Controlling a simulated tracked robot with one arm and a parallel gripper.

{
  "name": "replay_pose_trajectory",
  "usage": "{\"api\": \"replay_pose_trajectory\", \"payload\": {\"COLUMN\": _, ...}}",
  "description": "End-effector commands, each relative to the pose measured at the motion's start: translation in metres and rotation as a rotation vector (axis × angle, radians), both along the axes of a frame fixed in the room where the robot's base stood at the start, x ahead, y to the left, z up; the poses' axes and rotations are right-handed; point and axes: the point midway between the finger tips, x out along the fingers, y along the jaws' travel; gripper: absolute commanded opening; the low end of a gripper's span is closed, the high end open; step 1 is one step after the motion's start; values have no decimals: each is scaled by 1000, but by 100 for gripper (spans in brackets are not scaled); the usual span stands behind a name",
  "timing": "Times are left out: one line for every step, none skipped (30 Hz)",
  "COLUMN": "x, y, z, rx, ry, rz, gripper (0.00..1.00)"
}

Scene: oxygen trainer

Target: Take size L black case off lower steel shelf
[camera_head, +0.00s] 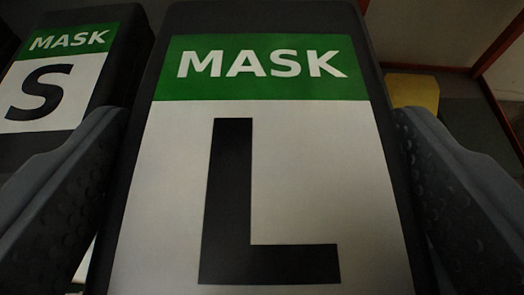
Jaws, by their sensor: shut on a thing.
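The size L black case (372,62) fills the middle of the head camera view, very close. Its front carries a green MASK band and a white panel with a large black L. My gripper (262,150) has one finger along each side of this case and is shut on it. The lower part of the case runs out of the picture. The steel shelf cannot be made out, so I cannot tell whether the case touches it.
A second black case (112,95), marked MASK S, stands close on the left, partly behind my left finger. A yellow object (414,92) shows behind my right finger. Red-brown frame bars (503,45) run at the upper right.

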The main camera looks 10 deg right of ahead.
Motion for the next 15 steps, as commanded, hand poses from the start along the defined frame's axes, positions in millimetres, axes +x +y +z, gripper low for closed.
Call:
{"api": "replay_pose_trajectory", "payload": {"x": -13, "y": 2, "z": 3, "rx": 1, "ry": 5, "rz": -4, "gripper": 41}}
{"api": "replay_pose_trajectory", "payload": {"x": -18, "y": 4, "z": 4, "rx": 1, "ry": 2, "rz": -4, "gripper": 41}}
{"api": "replay_pose_trajectory", "payload": {"x": -26, "y": 6, "z": 6, "rx": 0, "ry": 0, "rz": -2, "gripper": 41}}
{"api": "replay_pose_trajectory", "payload": {"x": -32, "y": 7, "z": 6, "rx": -1, "ry": 2, "rz": -3, "gripper": 41}}
{"api": "replay_pose_trajectory", "payload": {"x": -38, "y": 9, "z": 5, "rx": 0, "ry": 4, "rz": -4, "gripper": 41}}
{"api": "replay_pose_trajectory", "payload": {"x": -45, "y": 10, "z": 6, "rx": 0, "ry": 3, "rz": -3, "gripper": 41}}
{"api": "replay_pose_trajectory", "payload": {"x": -49, "y": 12, "z": 7, "rx": 1, "ry": 1, "rz": -1, "gripper": 41}}
{"api": "replay_pose_trajectory", "payload": {"x": -53, "y": 13, "z": 7, "rx": 1, "ry": 0, "rz": -1, "gripper": 41}}
{"api": "replay_pose_trajectory", "payload": {"x": -59, "y": 14, "z": 7, "rx": 0, "ry": 1, "rz": -1, "gripper": 41}}
{"api": "replay_pose_trajectory", "payload": {"x": -63, "y": 15, "z": 7, "rx": 0, "ry": 3, "rz": -1, "gripper": 41}}
{"api": "replay_pose_trajectory", "payload": {"x": -67, "y": 16, "z": 7, "rx": 0, "ry": 4, "rz": -1, "gripper": 41}}
{"api": "replay_pose_trajectory", "payload": {"x": -72, "y": 17, "z": 7, "rx": 0, "ry": 3, "rz": -1, "gripper": 41}}
{"api": "replay_pose_trajectory", "payload": {"x": -74, "y": 18, "z": 8, "rx": 0, "ry": 2, "rz": 0, "gripper": 41}}
{"api": "replay_pose_trajectory", "payload": {"x": -76, "y": 19, "z": 8, "rx": 0, "ry": 1, "rz": 0, "gripper": 41}}
{"api": "replay_pose_trajectory", "payload": {"x": -79, "y": 19, "z": 8, "rx": 0, "ry": 0, "rz": 0, "gripper": 41}}
